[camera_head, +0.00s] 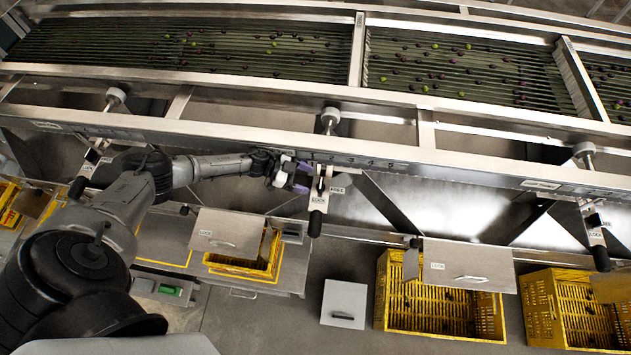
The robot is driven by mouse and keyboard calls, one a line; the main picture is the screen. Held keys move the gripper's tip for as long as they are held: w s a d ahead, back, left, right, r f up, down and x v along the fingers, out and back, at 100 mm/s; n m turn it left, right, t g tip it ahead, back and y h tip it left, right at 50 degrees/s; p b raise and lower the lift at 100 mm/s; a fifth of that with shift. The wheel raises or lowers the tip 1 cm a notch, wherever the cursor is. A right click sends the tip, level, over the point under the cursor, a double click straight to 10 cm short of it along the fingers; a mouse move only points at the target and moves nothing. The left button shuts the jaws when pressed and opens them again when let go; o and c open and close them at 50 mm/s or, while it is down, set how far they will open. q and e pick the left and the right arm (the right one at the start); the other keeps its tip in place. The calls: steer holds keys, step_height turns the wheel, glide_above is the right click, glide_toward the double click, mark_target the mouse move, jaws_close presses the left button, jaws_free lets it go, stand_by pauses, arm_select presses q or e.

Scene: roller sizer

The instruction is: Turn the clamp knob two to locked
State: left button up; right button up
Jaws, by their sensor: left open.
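Along the front rail of the sizer are several clamp stations with white plates marked LOCK. The middle one, apparently clamp two, has a white LOCK plate (319,201) with a dark clamp knob (321,180) at its upper part and a black handle end (315,224) below. My left gripper (303,178) reaches in from the left along the rail. It is open, with its fingers just left of the dark knob. I cannot tell whether they touch it. The knob's exact angle is too small to read. My right gripper is not in view.
A similar LOCK clamp (595,232) is at the right, another (90,160) at the left. The roller bed (190,50) carries small olives. Below are yellow crates (440,330), grey hinged flaps (467,265) and a grey square panel (343,304). Floor around the panel is clear.

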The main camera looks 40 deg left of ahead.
arm_select(q)
steer(key=v, duration=0.8)
steer(key=shift+s+a+r, duration=0.15)
steer(key=shift+s+a, duration=0.1)
steer(key=shift+s, duration=0.05)
